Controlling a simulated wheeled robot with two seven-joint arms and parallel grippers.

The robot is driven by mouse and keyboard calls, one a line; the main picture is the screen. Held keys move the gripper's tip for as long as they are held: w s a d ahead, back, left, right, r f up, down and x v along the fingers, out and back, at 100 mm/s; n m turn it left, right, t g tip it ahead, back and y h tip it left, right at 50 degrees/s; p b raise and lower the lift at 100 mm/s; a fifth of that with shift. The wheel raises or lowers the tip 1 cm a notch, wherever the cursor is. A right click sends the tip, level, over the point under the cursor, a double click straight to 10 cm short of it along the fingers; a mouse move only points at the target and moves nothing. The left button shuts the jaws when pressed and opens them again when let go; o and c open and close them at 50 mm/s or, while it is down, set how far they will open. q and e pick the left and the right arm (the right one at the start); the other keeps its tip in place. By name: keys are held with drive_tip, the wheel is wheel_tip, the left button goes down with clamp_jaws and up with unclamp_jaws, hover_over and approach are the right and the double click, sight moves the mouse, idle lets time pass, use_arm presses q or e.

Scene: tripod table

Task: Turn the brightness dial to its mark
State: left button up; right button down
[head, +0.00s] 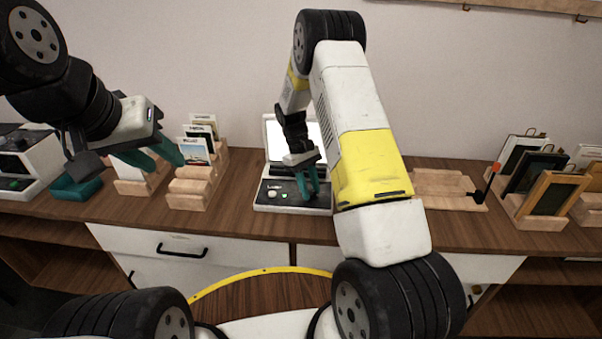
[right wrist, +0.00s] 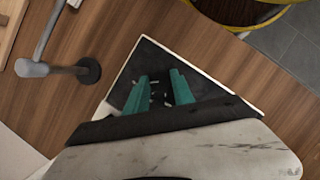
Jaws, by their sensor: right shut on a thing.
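A light box with a lit white screen (head: 275,140) stands on the wooden counter, with a black control panel (head: 268,200) in front. The panel carries a small green light (head: 285,184). My right gripper (head: 310,190) points down onto the right part of this panel, its teal fingers shut on the brightness dial, which they mostly hide. In the right wrist view the two fingers (right wrist: 160,92) reach onto the dark panel (right wrist: 210,85), with small white marks around them. The dial's pointer and its mark cannot be read. My left gripper (head: 160,155) hangs at the left, fingers apart and empty.
Wooden racks with cards (head: 195,180) stand left of the box, beside a teal tray (head: 75,187). A wooden tray (head: 440,185) and framed pictures (head: 550,195) stand at the right. A metal arm on a round black base (right wrist: 88,70) stands near the panel.

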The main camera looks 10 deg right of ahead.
drive_tip(key=c, duration=1.1)
unclamp_jaws()
drive_tip(key=shift+v, duration=3.95)
